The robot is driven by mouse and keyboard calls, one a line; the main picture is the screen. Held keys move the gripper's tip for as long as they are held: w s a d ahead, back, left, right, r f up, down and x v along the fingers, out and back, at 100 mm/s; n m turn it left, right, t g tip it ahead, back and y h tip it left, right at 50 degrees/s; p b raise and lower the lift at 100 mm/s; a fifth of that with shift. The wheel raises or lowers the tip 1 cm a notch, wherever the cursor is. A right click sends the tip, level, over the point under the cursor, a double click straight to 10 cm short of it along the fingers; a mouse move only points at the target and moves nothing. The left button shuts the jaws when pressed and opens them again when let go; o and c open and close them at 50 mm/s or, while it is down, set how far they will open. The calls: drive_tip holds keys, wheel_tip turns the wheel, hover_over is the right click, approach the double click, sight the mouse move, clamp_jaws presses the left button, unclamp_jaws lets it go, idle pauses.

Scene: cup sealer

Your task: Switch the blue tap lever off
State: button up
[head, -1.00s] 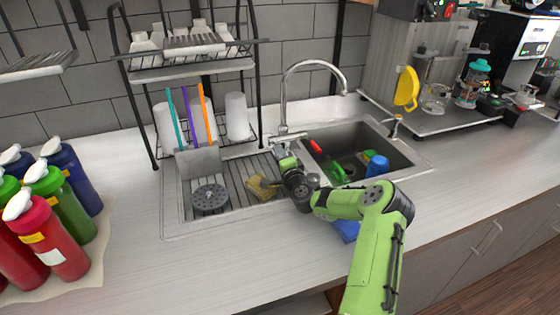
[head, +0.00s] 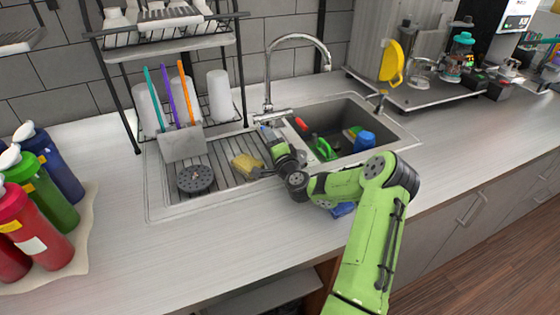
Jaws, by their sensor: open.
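The chrome tap (head: 268,92) stands at the back edge of the sink, with its tall curved spout arching right over the basin. Its base is at the front of my gripper (head: 267,131), which reaches in from the lower right. My gripper is open and looks very close to the tap base, but I cannot tell whether it touches it. A blue lever cannot be made out clearly; my gripper and wrist cover part of that area.
The sink basin (head: 375,120) holds a blue cup (head: 365,141) and green and red items. A yellow sponge (head: 247,166) and a round grey strainer (head: 195,179) lie on the drainboard left of my wrist. A rack with cups stands behind. The front counter is mostly clear.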

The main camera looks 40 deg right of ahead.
drive_tip(key=b+v, duration=0.7)
drive_tip(key=v, duration=0.4)
drive_tip(key=shift+f, duration=0.2)
drive_tip(key=shift+r, duration=0.1)
